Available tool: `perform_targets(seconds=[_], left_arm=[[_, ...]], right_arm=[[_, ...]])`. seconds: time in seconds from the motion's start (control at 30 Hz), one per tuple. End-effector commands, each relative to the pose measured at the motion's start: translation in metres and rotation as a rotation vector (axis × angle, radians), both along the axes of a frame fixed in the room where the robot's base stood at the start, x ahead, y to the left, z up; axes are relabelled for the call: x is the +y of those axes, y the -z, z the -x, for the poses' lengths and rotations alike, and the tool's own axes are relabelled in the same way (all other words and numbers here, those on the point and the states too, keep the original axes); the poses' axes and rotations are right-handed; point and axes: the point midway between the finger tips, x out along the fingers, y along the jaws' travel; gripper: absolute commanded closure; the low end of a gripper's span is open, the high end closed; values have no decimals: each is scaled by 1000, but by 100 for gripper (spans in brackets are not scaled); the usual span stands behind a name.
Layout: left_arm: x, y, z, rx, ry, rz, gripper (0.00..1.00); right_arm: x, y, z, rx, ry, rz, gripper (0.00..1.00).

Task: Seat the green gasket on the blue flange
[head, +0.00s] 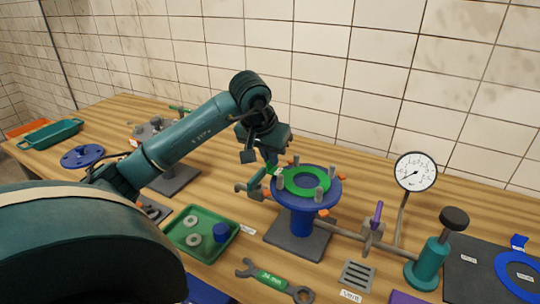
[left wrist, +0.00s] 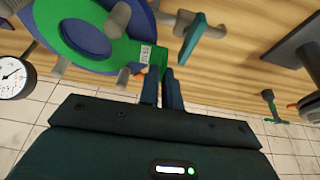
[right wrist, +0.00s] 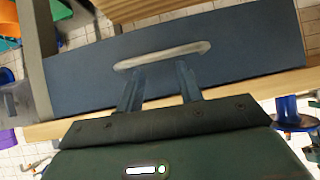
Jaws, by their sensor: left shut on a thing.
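The green gasket (head: 318,191) is a flat ring with a labelled tab. It lies over the top of the blue flange (head: 336,194), inside the ring of grey upright studs. Whether it rests flat or hovers slightly cannot be told. My left gripper (head: 272,169) is shut on the gasket's tab at the flange's left edge. The left wrist view shows the fingers (left wrist: 162,80) at the tab, with the green gasket (left wrist: 62,45) and blue flange (left wrist: 146,22) beyond. My right gripper (right wrist: 158,88) is open and empty, before a pale handle (right wrist: 162,54) on a dark blue panel.
A green tray (head: 180,246) with washers and a blue part sits left of the flange stand. A green-handled wrench (head: 272,279) lies in front. A gauge (head: 415,171) and a teal hand pump (head: 430,262) stand right. A tiled wall closes the back.

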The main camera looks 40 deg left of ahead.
Motion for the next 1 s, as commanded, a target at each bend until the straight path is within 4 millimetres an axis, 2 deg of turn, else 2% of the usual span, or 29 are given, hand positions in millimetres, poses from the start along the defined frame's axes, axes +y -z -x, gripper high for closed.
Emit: perform_targets(seconds=[0.27,0.3,0.57,0.83,1.0], left_arm=[[0,-1,1,-1,-1,1,100],[0,0,1,-1,-1,1,91],[0,0,1,0,0,0,70],[0,0,1,0,0,0,69],[-1,-17,7,-5,1,-2,69]], right_arm=[[1,2,-1,1,3,-3,64],[1,2,-2,0,4,-4,64],[2,2,-3,-1,6,-5,64],[1,2,-3,-1,6,-5,64],[2,3,-3,-3,5,-6,64]])
